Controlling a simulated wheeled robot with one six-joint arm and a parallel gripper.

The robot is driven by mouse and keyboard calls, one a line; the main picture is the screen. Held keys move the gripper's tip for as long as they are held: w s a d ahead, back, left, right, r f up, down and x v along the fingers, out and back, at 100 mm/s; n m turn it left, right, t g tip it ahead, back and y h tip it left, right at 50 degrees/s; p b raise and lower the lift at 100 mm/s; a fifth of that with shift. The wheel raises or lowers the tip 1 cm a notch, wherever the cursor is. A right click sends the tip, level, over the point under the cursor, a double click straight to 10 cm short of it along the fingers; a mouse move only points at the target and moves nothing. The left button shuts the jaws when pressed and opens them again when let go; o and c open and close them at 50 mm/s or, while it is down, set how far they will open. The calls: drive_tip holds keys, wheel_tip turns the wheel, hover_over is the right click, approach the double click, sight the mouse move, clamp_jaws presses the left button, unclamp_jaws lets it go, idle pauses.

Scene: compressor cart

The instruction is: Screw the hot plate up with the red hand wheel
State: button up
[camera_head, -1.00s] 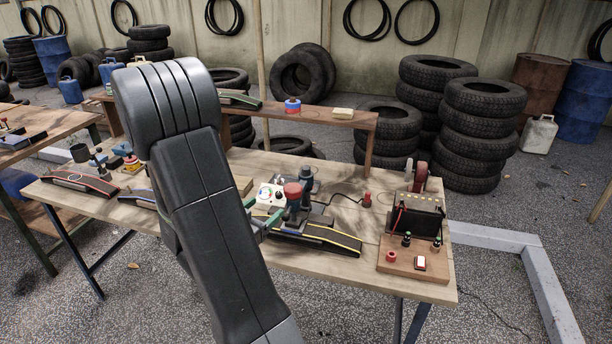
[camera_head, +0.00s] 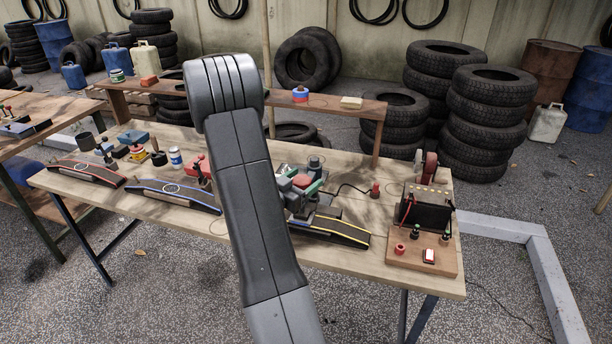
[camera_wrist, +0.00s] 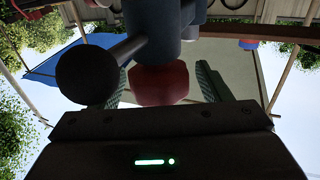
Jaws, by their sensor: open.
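The red hand wheel (camera_head: 302,181) tops the dark clamp on the work table, just right of my forearm in the head view. My gripper (camera_head: 299,187) is open, with its green fingers around the wheel. In the wrist view the red hand wheel (camera_wrist: 158,86) sits between the two fingers, with a gap visible toward the right one. A blue-grey column (camera_wrist: 153,30) and a dark ball on an arm (camera_wrist: 87,77) stand close by the fingers. The hot plate cannot be made out clearly; the yellow-edged dark strip (camera_head: 340,230) lies below the clamp.
Right of the clamp stand a small red-topped item (camera_head: 375,189) and a wooden board (camera_head: 392,257) with a black box, knobs and a switch. A blue-edged strip (camera_head: 175,195) and several small items lie left. A raised shelf (camera_head: 340,108) runs behind.

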drive_tip(key=shift+x, duration=0.8)
drive_tip(key=c, duration=1)
drive_tip(key=shift+b, duration=0.3)
